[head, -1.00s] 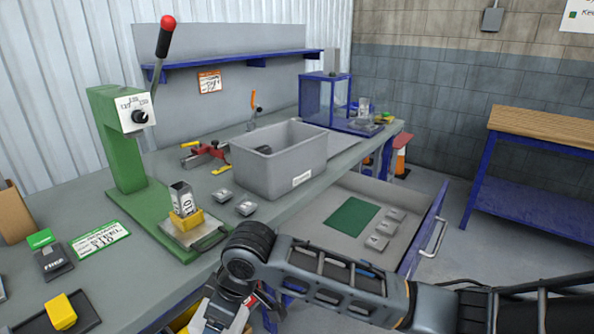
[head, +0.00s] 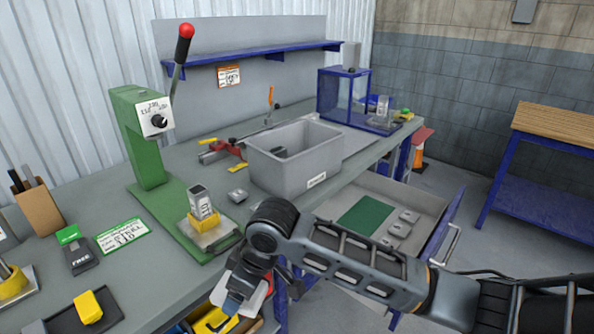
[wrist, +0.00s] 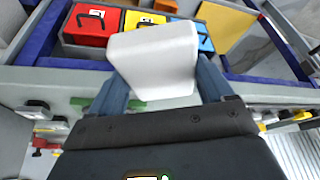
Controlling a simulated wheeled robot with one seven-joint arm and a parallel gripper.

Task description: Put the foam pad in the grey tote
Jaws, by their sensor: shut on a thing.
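My gripper (wrist: 160,90) is shut on a white block, which I take to be the foam pad (wrist: 155,60); it fills the space between the two fingers in the wrist view. In the head view my gripper (head: 245,292) hangs low in front of the bench edge, and a pale part of the pad (head: 259,297) shows beside it. The grey tote (head: 292,180) stands open on the bench, up and right of my gripper. A dark object lies inside it; the rest of its floor is partly hidden.
A green lever press (head: 140,145) stands left of the tote. A small grey block (head: 238,194) lies near the tote's left side. An open drawer (head: 335,205) juts out below the tote, behind my arm. Red (wrist: 90,25), yellow and blue cases sit below the bench.

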